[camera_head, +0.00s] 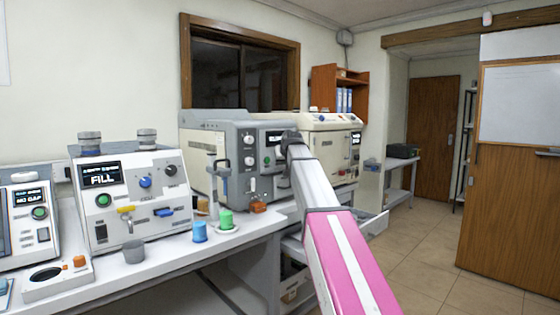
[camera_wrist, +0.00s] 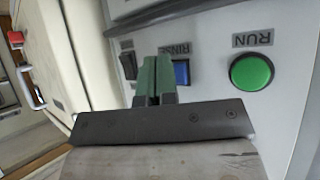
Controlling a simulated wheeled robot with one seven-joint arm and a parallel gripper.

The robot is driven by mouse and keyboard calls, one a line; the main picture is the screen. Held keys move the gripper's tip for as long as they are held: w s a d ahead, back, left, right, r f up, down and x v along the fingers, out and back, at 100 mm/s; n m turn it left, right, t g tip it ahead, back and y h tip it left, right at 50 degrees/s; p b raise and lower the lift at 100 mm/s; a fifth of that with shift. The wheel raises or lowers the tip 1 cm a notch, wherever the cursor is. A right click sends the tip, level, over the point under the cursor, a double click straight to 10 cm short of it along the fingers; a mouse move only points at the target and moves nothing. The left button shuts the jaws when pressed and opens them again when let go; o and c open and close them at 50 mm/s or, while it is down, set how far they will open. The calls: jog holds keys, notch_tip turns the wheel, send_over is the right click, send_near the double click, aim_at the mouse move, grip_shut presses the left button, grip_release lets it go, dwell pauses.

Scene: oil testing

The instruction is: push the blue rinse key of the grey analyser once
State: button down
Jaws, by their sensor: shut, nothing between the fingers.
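The grey analyser (camera_head: 228,133) stands on the bench below the window. In the wrist view its panel is seen upside down, with the blue rinse key (camera_wrist: 182,72) under a RINSE label. The round green RUN button (camera_wrist: 251,71) is to the right of the key. My gripper (camera_wrist: 155,62) is shut and empty, its green fingers close against the panel. The fingers are just left of the blue key in that view and cover its left edge. I cannot tell whether they touch it. In the head view my arm hides the rinse key.
A cream machine (camera_head: 328,150) stands right of the analyser; its side with a pale handle (camera_wrist: 32,88) shows in the wrist view. Left on the bench are the FILL machine (camera_head: 125,200), a blue cup (camera_head: 199,232) and a green cup (camera_head: 226,219). The floor at right is clear.

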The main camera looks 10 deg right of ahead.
jog(key=shift+s+d, duration=0.3)
jog(key=shift+s, duration=0.15)
jog(key=s+d, duration=0.1)
jog(key=s, duration=0.1)
jog(key=s+d, duration=0.2)
dwell(0.6)
dwell(0.5)
